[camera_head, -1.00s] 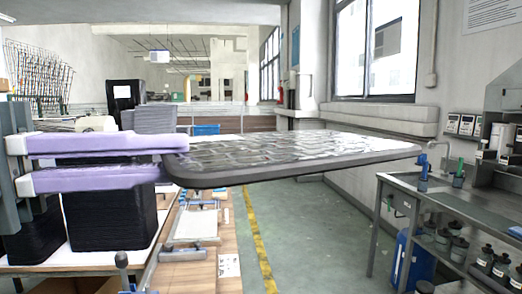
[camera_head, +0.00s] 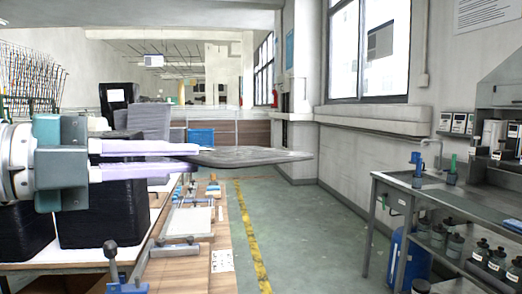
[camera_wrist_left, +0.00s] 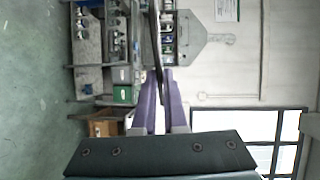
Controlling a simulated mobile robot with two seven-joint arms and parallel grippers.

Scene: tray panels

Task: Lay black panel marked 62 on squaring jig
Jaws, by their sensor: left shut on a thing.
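My left gripper (camera_head: 192,157) comes in from the left with its lavender fingers shut on a dark flat panel (camera_head: 255,157). The panel is held in the air, nearly level, seen almost edge-on and reaching right over the aisle. In the left wrist view the panel (camera_wrist_left: 157,35) shows as a thin dark edge between the two fingers. No number can be read on it. A wooden bench top with metal rails and clamps (camera_head: 177,250) lies below; I cannot tell for certain whether this is the squaring jig. My right gripper is not in view.
A black stack (camera_head: 100,217) stands on the table below my left gripper, with another dark stack at far left. A grey stack (camera_head: 150,120) stands behind. A steel bench (camera_head: 445,205) with bottles lines the right wall. The green aisle floor between is clear.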

